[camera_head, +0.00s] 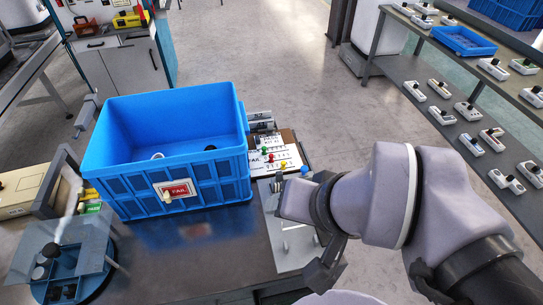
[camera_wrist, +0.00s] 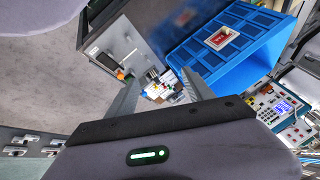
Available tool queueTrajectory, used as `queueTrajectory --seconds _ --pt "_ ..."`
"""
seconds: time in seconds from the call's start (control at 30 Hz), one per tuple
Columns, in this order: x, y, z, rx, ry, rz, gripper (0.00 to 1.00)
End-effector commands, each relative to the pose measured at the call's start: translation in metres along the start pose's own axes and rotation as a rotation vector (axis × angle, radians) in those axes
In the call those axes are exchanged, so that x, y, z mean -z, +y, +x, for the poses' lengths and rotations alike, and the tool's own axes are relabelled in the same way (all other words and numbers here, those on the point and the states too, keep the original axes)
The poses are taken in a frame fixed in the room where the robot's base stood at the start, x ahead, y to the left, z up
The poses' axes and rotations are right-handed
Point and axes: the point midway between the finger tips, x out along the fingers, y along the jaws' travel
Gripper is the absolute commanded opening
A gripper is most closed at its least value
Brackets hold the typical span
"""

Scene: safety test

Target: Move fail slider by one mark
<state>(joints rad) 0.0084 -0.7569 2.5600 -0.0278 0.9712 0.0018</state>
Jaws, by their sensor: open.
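A white marked board (camera_head: 256,166) with small coloured knobs lies on the bench just right of the blue crate. A green knob (camera_head: 265,151), a red knob (camera_head: 270,157) and a yellow knob (camera_head: 283,165) show on it. The lettering is too small to tell which one is the fail slider. In the wrist view the board (camera_wrist: 158,91) shows small between the fingers. My gripper (camera_wrist: 160,84) is open and empty, with its fingers spread either side of the board in that view and apart from it. In the head view my arm hides part of the bench.
A large blue crate (camera_head: 165,150) with a red FAIL label (camera_head: 176,190) stands left of the board; it also shows in the wrist view (camera_wrist: 245,60). A blue round tray (camera_head: 66,272) is at the left front. Shelves (camera_head: 470,50) with several small devices stand at the right.

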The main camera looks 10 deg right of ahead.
Motion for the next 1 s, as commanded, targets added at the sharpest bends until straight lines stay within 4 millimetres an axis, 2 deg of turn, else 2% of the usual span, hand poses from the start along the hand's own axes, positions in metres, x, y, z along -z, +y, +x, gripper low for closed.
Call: queueTrajectory --seconds 0.17,0.27,0.3,0.37,0.47,0.5,0.57,0.6,0.67,0.7,0.83,0.9,1.0 --pt "0.000 0.000 0.000 0.000 0.000 0.000 0.61" --pt "0.007 -0.003 -0.003 -0.005 -0.007 0.000 0.43" --pt "0.019 -0.009 -0.007 -0.014 -0.020 0.001 0.38" --pt "0.051 -0.022 -0.013 -0.038 -0.052 0.002 0.38" --pt "0.128 -0.049 -0.009 -0.098 -0.130 0.004 0.38" --pt "0.158 -0.057 0.002 -0.125 -0.162 0.004 0.38" --pt "0.199 -0.066 0.027 -0.164 -0.209 0.005 0.38" --pt "0.223 -0.070 0.048 -0.191 -0.240 0.006 0.38" --pt "0.252 -0.071 0.084 -0.230 -0.284 0.008 0.38" --pt "0.267 -0.070 0.110 -0.255 -0.310 0.008 0.38" --pt "0.287 -0.058 0.183 -0.318 -0.377 0.012 0.38" --pt "0.289 -0.051 0.209 -0.339 -0.398 0.013 0.38" --pt "0.287 -0.045 0.230 -0.354 -0.411 0.013 0.38"
